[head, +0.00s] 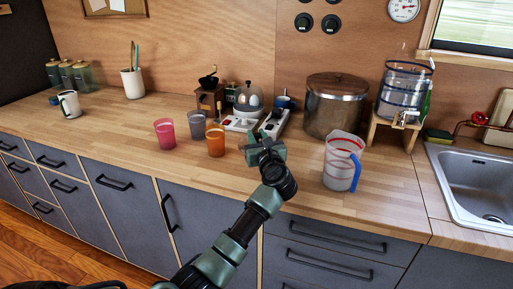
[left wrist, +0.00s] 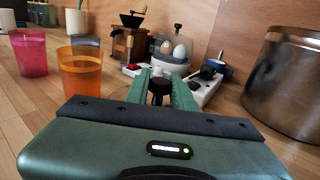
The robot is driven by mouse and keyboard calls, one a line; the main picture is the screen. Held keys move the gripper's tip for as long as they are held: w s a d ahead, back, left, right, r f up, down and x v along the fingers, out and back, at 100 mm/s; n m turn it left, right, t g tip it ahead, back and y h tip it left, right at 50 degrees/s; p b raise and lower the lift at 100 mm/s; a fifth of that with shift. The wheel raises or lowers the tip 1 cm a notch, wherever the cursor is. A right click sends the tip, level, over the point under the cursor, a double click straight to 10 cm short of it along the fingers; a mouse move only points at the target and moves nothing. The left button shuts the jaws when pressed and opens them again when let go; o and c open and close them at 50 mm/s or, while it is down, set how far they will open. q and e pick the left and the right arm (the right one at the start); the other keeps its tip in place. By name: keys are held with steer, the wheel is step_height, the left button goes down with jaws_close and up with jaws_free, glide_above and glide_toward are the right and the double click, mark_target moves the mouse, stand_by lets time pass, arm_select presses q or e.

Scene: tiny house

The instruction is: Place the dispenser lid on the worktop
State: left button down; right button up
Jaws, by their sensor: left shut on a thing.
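My left gripper (head: 265,148) is over the worktop (head: 115,125), behind the front edge and right of the orange cup. Its green fingers, also in the left wrist view (left wrist: 160,88), are shut on a small dark knob-like piece (left wrist: 157,92). Most of that piece is hidden between the fingers, so I cannot tell for sure whether it is the dispenser lid. The clear drink dispenser (head: 398,95) with blue bands stands on a wooden stand at the right. Whether a lid sits on it is unclear. My right gripper is not in view.
Pink (head: 165,134), grey (head: 196,126) and orange (head: 215,141) cups stand left of my gripper. An egg cooker (head: 249,98) and power strip (head: 275,124) are behind it. A pot (head: 335,105), a blue-handled jug (head: 342,165) and the sink (head: 475,185) are rightward. The left worktop has free room.

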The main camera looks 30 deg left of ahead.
arm_select(q)
steer(key=shift+f, duration=2)
steer(key=shift+f+b, duration=0.2)
steer(key=shift+b, duration=0.15)
steer(key=c, duration=1.2)
jaws_free()
steer(key=shift+r, duration=0.1)
